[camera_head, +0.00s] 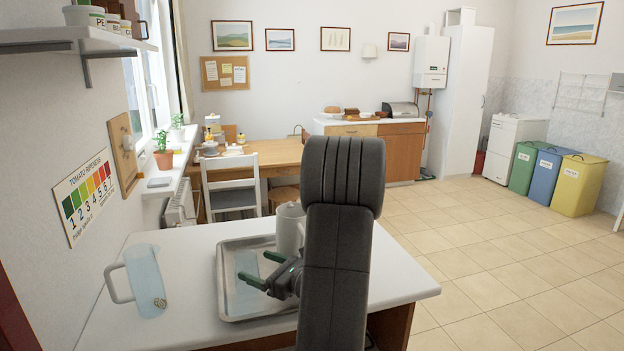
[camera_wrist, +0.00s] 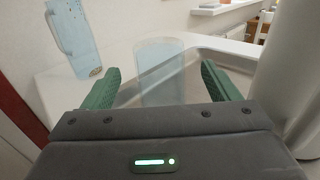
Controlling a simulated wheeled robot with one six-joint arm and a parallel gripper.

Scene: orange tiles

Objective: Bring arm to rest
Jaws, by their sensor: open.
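My gripper (camera_head: 262,270) has green fingers spread apart and empty, low over the metal tray (camera_head: 229,310) on the white counter. In the wrist view my gripper (camera_wrist: 158,88) shows both green fingertips with a gap between them. A clear bluish glass (camera_wrist: 160,72) stands beyond the fingertips, in line with the gap; in the head view the glass (camera_head: 246,268) is upright on the tray. I cannot tell the exact distance from fingers to glass. My dark arm hides part of the tray's right side.
A clear pitcher (camera_head: 146,280) stands left of the tray, a small brownish thing at its base. A white jug (camera_head: 289,228) stands at the tray's back right, close to my arm. The counter's front left (camera_head: 150,335) is clear. A dining table (camera_head: 280,152) and chair (camera_head: 233,186) are behind.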

